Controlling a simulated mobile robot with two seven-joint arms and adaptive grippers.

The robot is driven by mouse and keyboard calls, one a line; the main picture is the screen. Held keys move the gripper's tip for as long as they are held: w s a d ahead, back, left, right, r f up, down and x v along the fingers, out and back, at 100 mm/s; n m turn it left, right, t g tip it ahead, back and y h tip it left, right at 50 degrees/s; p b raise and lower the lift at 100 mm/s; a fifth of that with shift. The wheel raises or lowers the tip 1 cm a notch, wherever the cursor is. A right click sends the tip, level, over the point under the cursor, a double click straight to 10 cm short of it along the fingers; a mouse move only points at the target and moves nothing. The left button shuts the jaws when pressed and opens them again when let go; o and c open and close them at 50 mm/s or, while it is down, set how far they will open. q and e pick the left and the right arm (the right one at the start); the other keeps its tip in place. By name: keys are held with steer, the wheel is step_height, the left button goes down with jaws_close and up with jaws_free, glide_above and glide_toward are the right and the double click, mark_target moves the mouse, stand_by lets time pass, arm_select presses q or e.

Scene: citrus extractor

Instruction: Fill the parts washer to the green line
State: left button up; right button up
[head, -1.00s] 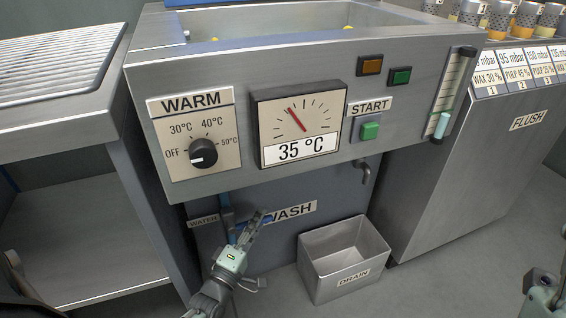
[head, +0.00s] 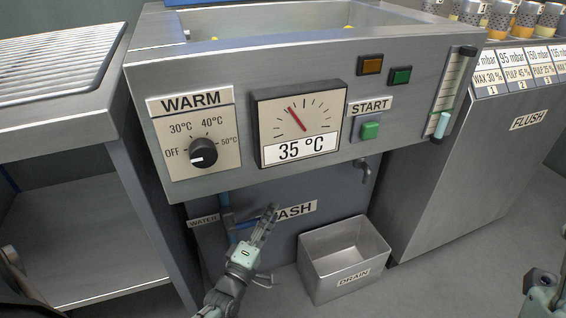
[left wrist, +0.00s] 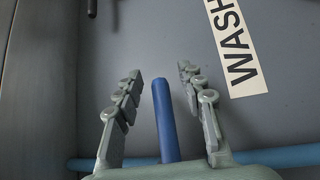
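The parts washer (head: 300,190) is a grey steel unit with an open basin on top. Beneath the panel, by the WATER label (head: 203,221), is blue pipework (head: 226,215). My left gripper (head: 268,222) is in front of the WASH label. In the left wrist view, its fingers (left wrist: 160,95) are apart, with a blue lever (left wrist: 165,120) between them and gaps on both sides. Part of my right arm shows at the lower right edge; its fingers are not clear.
A WARM knob (head: 203,152), a dial (head: 298,120) reading 35 °C and a green START button (head: 370,130) are on the front panel. A small drain tap (head: 366,171) hangs above a steel DRAIN bin (head: 345,270). A ribbed counter (head: 50,65) stands left, a FLUSH cabinet (head: 470,160) right.

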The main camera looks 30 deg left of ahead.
arm_select(q)
steer(key=shift+w+d, duration=1.25)
steer(key=shift+w, duration=0.25)
steer(key=s, duration=0.7)
steer(key=shift+s+d+f, duration=0.25)
steer(key=shift+d+f, duration=0.05)
steer(key=shift+f, duration=0.15)
